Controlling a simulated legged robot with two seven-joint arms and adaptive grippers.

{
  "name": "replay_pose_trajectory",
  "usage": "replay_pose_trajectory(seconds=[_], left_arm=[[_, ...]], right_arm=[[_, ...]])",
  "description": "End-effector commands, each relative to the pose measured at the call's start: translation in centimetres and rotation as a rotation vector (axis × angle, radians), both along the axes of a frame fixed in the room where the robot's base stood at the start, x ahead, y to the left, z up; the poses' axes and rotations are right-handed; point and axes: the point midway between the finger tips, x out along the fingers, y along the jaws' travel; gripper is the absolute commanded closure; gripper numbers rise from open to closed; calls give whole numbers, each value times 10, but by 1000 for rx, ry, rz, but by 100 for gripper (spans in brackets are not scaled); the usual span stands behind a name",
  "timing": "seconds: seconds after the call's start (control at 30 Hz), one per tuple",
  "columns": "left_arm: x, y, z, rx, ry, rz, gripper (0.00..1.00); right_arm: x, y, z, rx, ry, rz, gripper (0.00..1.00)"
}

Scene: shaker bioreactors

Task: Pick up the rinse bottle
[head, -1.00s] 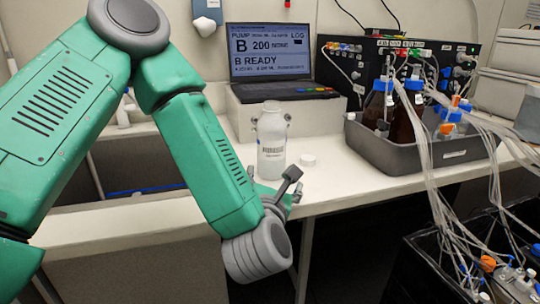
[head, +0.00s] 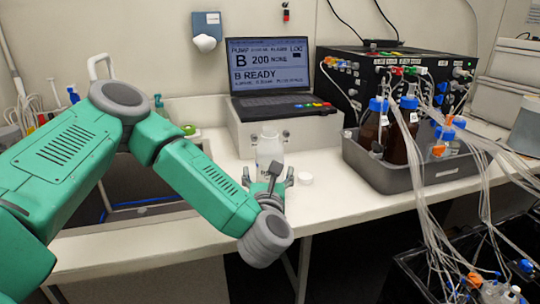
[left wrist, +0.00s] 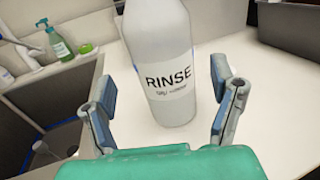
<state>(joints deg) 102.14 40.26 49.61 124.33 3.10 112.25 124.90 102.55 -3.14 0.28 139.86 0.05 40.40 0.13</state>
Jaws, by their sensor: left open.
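The rinse bottle (head: 269,148) is white and stands upright on the bench in front of the laptop. In the left wrist view the bottle (left wrist: 168,65) shows its RINSE label facing my gripper. My left gripper (head: 268,178) is at the near side of the bottle, and its wrist hides the bottle's lower part in the head view. In the left wrist view the open fingers of my left gripper (left wrist: 164,105) stand apart to the left and right of the bottle's lower part, with gaps on both sides. My right gripper is not in view.
A small white cap (head: 305,178) lies on the bench right of the bottle. A laptop (head: 270,78) stands on a raised block behind. A grey tray (head: 400,172) with brown bottles and tubing is to the right. A sink (head: 135,190) with a soap bottle (left wrist: 56,42) nearby is left.

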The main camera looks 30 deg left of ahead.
Motion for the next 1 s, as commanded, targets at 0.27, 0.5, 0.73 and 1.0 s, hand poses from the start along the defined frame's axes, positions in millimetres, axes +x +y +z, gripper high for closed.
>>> replay_pose_trajectory(seconds=[0.27,0.5,0.73,1.0], left_arm=[[25,19,-2,-1,0,0,22],[51,31,2,1,-1,2,22],[71,41,2,-1,1,-1,22],[72,42,1,-2,1,-1,36]], right_arm=[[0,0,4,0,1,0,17],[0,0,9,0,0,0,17],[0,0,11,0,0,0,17],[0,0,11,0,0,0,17]])
